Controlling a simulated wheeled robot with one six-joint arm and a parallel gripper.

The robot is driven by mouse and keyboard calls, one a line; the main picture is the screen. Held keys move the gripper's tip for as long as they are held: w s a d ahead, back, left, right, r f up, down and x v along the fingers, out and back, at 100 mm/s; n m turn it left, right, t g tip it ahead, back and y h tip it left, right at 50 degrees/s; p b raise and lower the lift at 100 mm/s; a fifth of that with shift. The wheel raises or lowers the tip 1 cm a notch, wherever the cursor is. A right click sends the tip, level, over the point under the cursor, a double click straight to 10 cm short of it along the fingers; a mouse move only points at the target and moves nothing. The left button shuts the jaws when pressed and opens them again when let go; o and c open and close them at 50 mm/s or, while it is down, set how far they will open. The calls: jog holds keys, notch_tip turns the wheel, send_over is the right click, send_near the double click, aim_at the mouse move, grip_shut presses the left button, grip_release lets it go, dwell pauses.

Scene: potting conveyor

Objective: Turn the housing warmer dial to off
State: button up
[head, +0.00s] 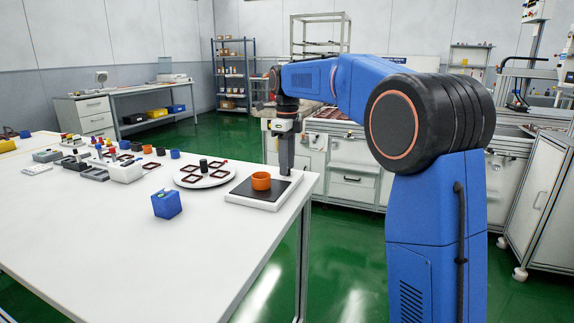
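A low white device with a dark flat top (240,194), which looks like the housing warmer, sits near the right end of the white table. An orange round cup-like housing (261,181) stands on its dark top. I cannot make out a dial on the device. My gripper (286,172) points down just behind the device's far right side, close to the table's right edge. Its fingers look like one dark block from here, so whether they are apart is not clear. I cannot tell whether it touches the device.
A round white plate (216,181) with dark red square frames and a black upright piece stands left of the device. A blue box (166,204) is nearer the front. Several small parts and holders fill the table's far left. The front of the table is clear.

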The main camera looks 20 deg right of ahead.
jog(key=shift+f, duration=0.3)
grip_shut()
